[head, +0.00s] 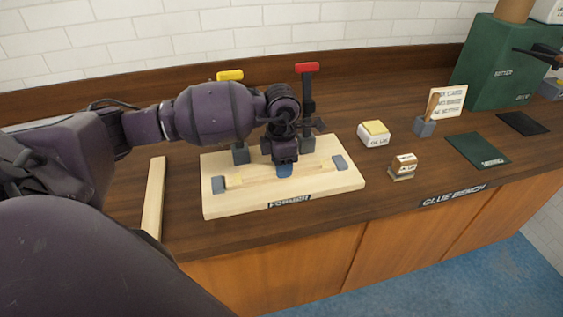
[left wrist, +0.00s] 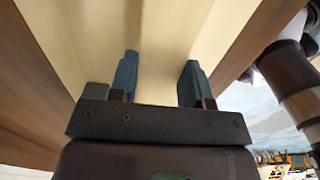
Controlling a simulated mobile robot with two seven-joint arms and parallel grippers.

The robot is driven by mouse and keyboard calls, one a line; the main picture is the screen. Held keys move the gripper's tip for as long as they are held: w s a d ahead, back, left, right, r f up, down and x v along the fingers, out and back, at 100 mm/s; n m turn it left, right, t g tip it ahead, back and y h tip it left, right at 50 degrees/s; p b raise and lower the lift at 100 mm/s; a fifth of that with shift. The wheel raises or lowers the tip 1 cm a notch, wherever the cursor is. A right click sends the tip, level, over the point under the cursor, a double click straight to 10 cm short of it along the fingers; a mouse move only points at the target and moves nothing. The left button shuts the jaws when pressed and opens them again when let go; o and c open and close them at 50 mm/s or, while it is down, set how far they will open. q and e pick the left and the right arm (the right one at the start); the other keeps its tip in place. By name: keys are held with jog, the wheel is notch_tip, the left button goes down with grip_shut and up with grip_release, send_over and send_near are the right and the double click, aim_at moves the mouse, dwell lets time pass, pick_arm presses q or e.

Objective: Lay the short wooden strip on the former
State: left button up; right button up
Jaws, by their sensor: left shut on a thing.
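The former (head: 220,206) is a pale wooden board on the bench, with its label on the front edge. A short pale wooden strip (head: 318,171) lies low over the former, between two grey end blocks (head: 219,184) (head: 340,162). My left gripper (head: 284,170) is over the middle of the former, pointing down, with its blue fingers around the strip. In the left wrist view, the blue fingers (left wrist: 158,82) stand apart with pale wood between them. The gripper hides the strip's middle, and I cannot tell whether the strip touches the former. My right gripper is out of view.
A longer wooden strip (head: 153,197) lies left of the former. Yellow-handled (head: 230,75) and red-handled (head: 307,67) clamps stand at its back.

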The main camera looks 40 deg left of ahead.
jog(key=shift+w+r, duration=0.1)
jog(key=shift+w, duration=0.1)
pick_arm(q)
jog(key=o, duration=1)
jog(key=shift+o, duration=0.2)
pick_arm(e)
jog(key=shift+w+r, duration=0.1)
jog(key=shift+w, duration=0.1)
pick_arm(q)
jog(key=shift+r, duration=0.6)
notch_tip(320, 180, up, 10)
jog(key=shift+f, duration=0.15)
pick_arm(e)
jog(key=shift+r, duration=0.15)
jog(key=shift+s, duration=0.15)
